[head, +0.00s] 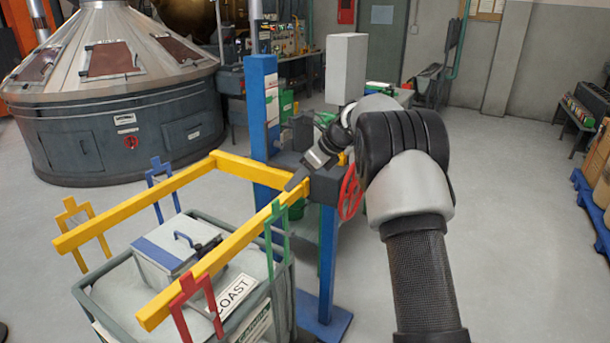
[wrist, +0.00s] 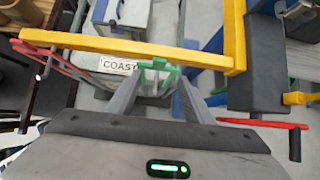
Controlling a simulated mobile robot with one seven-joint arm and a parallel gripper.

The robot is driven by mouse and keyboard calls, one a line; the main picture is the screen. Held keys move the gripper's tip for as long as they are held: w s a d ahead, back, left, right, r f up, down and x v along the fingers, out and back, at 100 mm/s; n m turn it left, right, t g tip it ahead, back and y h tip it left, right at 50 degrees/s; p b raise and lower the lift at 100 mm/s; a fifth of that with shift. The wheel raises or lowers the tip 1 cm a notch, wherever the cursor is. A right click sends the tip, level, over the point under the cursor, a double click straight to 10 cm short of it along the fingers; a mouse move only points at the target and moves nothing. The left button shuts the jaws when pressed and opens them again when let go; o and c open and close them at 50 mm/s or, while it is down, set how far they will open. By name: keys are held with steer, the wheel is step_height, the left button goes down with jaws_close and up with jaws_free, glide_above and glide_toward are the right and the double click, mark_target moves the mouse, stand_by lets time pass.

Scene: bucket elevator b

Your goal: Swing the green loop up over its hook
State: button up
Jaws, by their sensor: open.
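The green loop (head: 286,240) is a squared frame with a narrow top tab. It stands at the right side of the grey bin (head: 283,285), beside the near yellow bar (head: 225,258). In the wrist view the green loop (wrist: 157,66) shows just ahead of and between my fingertips. My gripper (head: 291,186) is open and seems empty, pointing down near the bar's inner end; its two fingers also show in the wrist view (wrist: 157,92). I cannot make out the green loop's hook clearly. Whether a finger touches the loop cannot be told.
A red loop (head: 182,312), a blue loop (head: 163,181) and a yellow loop (head: 84,228) stand around the bin. A blue post (head: 262,110) and a red handwheel (head: 350,192) are close to my gripper. Open floor (head: 500,250) lies to the right.

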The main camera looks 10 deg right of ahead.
steer(key=shift+v, duration=1.7)
steer(key=s+r+n+h, duration=0.1)
steer(key=s+r+n, duration=0.5)
steer(key=s, duration=0.5)
steer(key=s+r+n+h, duration=0.2)
steer(key=s+r+n, duration=0.4)
steer(key=s, duration=0.5)
steer(key=s+d+f+n+h, duration=0.1)
steer(key=s+f+n, duration=0.2)
steer(key=s+n, duration=0.3)
steer(key=s+d+f+n+t+h, duration=0.1)
steer(key=s+n, duration=0.6)
steer(key=s, duration=1)
steer(key=shift+s+d+f+n+h, duration=0.35)
steer(key=shift+d+f, duration=0.25)
steer(key=shift+f, duration=0.25)
